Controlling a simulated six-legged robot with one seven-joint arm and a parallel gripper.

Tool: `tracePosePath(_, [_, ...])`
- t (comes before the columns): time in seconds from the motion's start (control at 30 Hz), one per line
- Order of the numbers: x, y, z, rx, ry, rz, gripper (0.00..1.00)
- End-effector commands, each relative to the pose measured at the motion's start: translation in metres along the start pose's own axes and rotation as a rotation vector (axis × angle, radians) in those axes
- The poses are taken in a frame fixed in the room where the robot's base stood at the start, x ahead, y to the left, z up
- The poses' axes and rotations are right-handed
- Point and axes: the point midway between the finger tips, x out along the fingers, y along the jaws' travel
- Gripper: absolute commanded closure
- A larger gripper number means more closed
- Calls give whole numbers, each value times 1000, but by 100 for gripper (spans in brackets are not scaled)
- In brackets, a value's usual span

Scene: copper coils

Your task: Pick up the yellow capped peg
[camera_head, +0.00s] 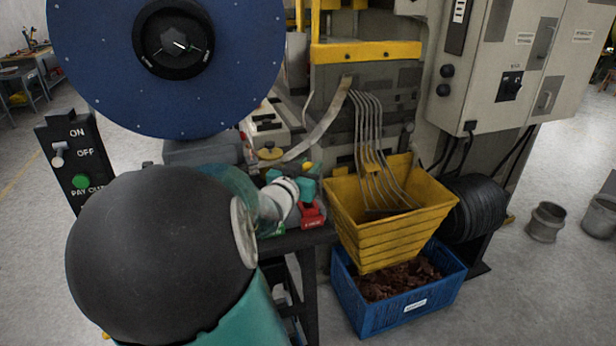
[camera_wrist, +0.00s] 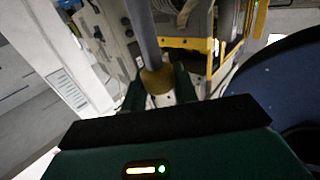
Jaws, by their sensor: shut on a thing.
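The yellow capped peg (camera_wrist: 157,79) is between the two dark green fingers of my gripper (camera_wrist: 158,92) in the wrist view. Its yellow part sits at the fingers, and a grey shaft extends away toward the top of that picture. My gripper is shut on it. In the head view, my gripper (camera_head: 304,184) shows small and teal at the end of my arm, above the bench. A small yellow bit shows at its top there; most of the peg is hidden.
A red item (camera_head: 311,216) lies on the bench (camera_head: 305,241) just below my gripper. A yellow hopper (camera_head: 395,228) stands close on the right, above a blue crate (camera_head: 372,313) of copper scrap. A large blue reel (camera_head: 100,75) is at upper left.

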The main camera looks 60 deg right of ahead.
Motion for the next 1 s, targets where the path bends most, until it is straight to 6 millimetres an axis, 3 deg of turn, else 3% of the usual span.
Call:
tracePosePath(0.6, [1, -1, -34, -5, -4, -1, 94])
tracePosePath(1.0, [1, 0, -39, -2, -4, 2, 94])
